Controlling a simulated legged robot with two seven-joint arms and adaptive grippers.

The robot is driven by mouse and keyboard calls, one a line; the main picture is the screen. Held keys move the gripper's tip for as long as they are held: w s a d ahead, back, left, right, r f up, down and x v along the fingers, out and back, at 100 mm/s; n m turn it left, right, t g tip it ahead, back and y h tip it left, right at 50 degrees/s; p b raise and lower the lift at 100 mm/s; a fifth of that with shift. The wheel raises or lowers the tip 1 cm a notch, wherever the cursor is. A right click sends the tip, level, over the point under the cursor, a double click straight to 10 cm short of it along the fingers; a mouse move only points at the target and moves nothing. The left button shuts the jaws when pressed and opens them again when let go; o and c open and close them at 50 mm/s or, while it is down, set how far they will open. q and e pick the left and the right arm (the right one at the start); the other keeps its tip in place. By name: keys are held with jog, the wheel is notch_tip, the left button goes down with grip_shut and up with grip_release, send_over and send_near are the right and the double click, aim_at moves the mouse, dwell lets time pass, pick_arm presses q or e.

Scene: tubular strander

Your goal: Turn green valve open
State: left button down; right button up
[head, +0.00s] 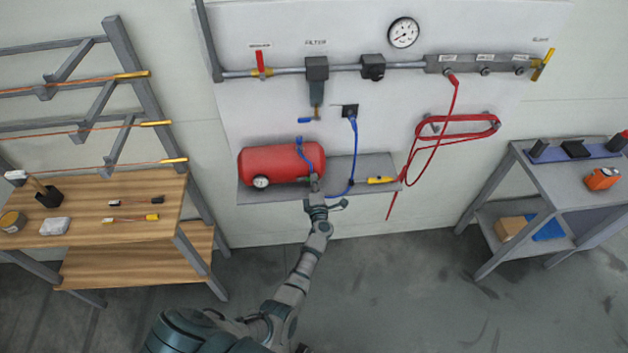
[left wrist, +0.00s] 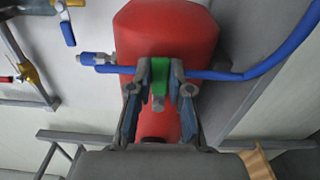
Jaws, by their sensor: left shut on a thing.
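The green valve (left wrist: 159,77) shows as a short green handle in front of the red tank (left wrist: 165,28) in the left wrist view. My left gripper (left wrist: 160,90) is shut on this green handle, with one finger on each side. In the head view my left gripper (head: 316,192) reaches up to the right end of the red tank (head: 275,165) on the grey shelf. My right gripper is not in view.
A blue hose (left wrist: 250,68) passes beside the handle at the tank's end. A grey shelf (head: 350,168) carries the tank and a yellow tool. Pipes with a filter (head: 317,68) run above. A wooden table (head: 150,190) stands left, a grey table (head: 560,180) right.

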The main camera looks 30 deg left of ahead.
pick_arm(q)
jog(key=shift+a+m, duration=0.1)
jog(key=shift+m, duration=0.2)
dwell(0.4)
jog(key=c, duration=1.3)
grip_release()
jog(key=shift+w, duration=0.1)
jog(key=shift+o, duration=1.2)
jog(key=shift+f, duration=0.15)
jog(key=shift+w+f, duration=0.15)
jog(key=v, duration=1.2)
jog(key=shift+a, duration=0.15)
